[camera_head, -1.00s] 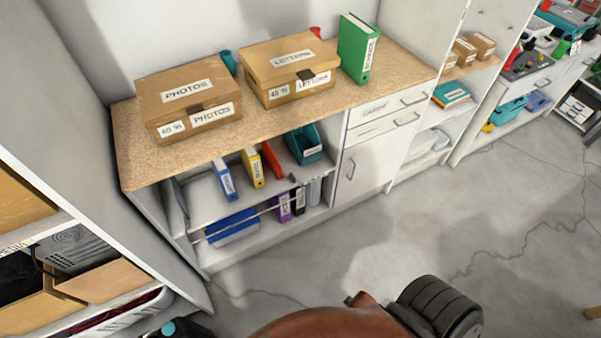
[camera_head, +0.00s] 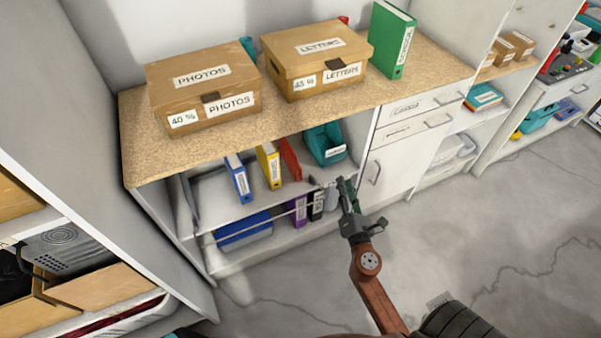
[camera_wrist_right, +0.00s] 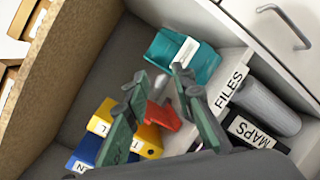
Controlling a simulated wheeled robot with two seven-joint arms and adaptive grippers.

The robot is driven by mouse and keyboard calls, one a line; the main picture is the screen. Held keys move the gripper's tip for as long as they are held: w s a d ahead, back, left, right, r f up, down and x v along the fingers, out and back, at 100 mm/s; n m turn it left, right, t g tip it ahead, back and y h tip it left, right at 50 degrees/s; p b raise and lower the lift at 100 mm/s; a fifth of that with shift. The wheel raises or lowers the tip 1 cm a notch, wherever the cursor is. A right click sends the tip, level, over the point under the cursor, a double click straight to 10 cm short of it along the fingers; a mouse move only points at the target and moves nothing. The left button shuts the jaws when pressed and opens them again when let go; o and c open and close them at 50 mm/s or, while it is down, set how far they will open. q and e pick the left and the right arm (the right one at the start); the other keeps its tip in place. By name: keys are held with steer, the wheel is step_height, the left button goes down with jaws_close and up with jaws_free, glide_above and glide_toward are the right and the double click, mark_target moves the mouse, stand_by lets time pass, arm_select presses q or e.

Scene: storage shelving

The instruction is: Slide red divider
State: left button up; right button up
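The red divider (camera_head: 290,158) stands on the upper shelf of the cabinet, between the yellow binder (camera_head: 268,166) and the teal bin (camera_head: 324,146). In the right wrist view the red divider (camera_wrist_right: 163,117) shows below and between the fingertips, partly covered by a finger. My right gripper (camera_head: 345,184) is in front of the cabinet, right of the divider and apart from it. The right wrist view shows its two fingers (camera_wrist_right: 154,88) spread and empty. My left gripper is not in view.
A blue binder (camera_head: 238,178) stands left of the yellow one. The shelf (camera_head: 218,198) has a label strip reading FILES. Purple and black binders stand below. The wooden top (camera_head: 160,158) overhangs, carrying two boxes and a green binder. A drawer unit (camera_head: 400,150) borders on the right.

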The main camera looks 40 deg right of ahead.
mark_target(301, 172)
steer(key=w+a+f+n+y, duration=0.1)
steer(key=w+a+n, duration=0.1)
steer(key=n, duration=0.2)
steer(key=w+a+f+n+t+y, duration=0.1)
steer(key=w+a+n+y, duration=0.1)
steer(key=w+a+n, duration=0.1)
steer(key=w+a+f+n+y, duration=0.1)
steer(key=w+a+n+y, duration=0.1)
steer(key=w+n, duration=0.1)
steer(key=shift+w+a+f+n+t, duration=0.1)
steer(key=shift+a+f+n+t, duration=0.15)
steer(key=shift+n, duration=0.65)
steer(key=x, duration=0.5)
steer(key=shift+w, duration=0.4)
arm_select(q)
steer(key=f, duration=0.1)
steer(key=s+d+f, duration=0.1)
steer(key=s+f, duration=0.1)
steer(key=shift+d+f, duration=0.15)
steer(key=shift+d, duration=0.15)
arm_select(e)
steer(key=shift+x, duration=0.75)
steer(key=shift+r, duration=0.1)
jaws_close()
